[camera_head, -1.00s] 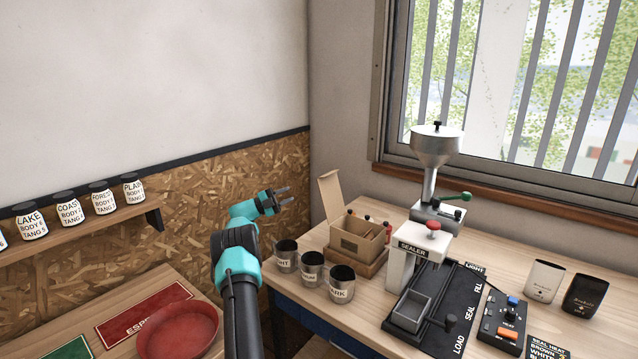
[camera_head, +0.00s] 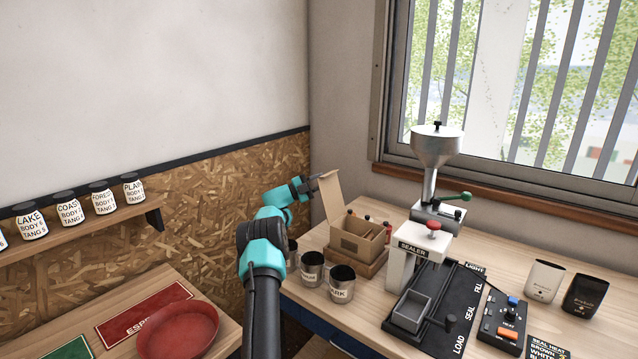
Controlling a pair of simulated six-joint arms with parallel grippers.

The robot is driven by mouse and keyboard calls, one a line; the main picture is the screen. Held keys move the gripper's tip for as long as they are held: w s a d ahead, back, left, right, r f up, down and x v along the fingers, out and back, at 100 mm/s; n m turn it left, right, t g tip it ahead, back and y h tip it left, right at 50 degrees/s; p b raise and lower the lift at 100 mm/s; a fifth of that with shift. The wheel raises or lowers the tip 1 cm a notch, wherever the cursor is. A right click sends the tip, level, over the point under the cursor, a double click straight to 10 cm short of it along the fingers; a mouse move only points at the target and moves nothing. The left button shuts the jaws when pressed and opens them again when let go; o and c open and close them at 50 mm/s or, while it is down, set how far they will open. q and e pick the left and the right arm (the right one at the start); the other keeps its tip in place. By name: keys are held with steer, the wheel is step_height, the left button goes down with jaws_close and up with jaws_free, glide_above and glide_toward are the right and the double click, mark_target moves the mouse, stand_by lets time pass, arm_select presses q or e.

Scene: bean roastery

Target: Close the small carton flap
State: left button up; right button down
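The small carton (camera_head: 358,246) is a brown open box on a wooden stand on the right-hand table. Its flap (camera_head: 331,198) stands upright on the carton's left side, leaning slightly left. My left gripper (camera_head: 316,183) is beside the outer left face of the flap, near its top edge. Its fingers look apart with nothing between them; one is partly unclear against the flap. I cannot tell whether it touches the flap. My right gripper is out of view.
Metal cups (camera_head: 312,268) stand in front of the carton, one partly hidden by my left arm. A red bowl (camera_head: 178,331) sits on the lower left table.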

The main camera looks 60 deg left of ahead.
arm_select(q)
jaws_close()
steer(key=shift+w+d+r+m, duration=0.15)
steer(key=shift+d+r+m, duration=0.15)
steer(key=shift+d+m, duration=0.1)
stand_by(0.9)
